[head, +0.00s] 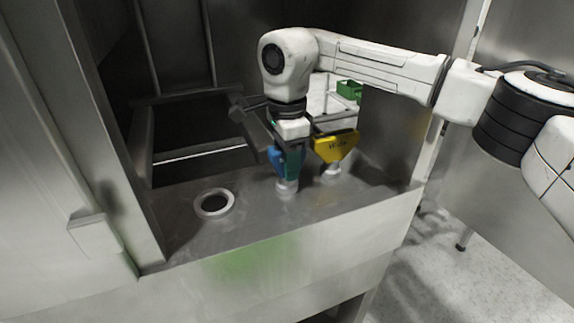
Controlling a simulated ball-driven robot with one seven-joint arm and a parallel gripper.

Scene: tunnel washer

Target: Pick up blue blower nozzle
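The blue blower nozzle (277,160) stands upright on the metal ledge, its lower end at a pale round holder (287,187). A teal-green part (293,166) shows against its right side; I cannot tell whether it belongs to the nozzle. My gripper (288,147) points down directly over the top of the nozzle. Its fingertips are small and dark and overlap the nozzle, so whether they close on it is not clear.
A yellow nozzle (336,147) with dark lettering stands close to the right, in its own holder. An empty ring holder (214,204) lies to the left on the ledge (240,222). A dark opening is behind. A green object (349,89) is further back.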

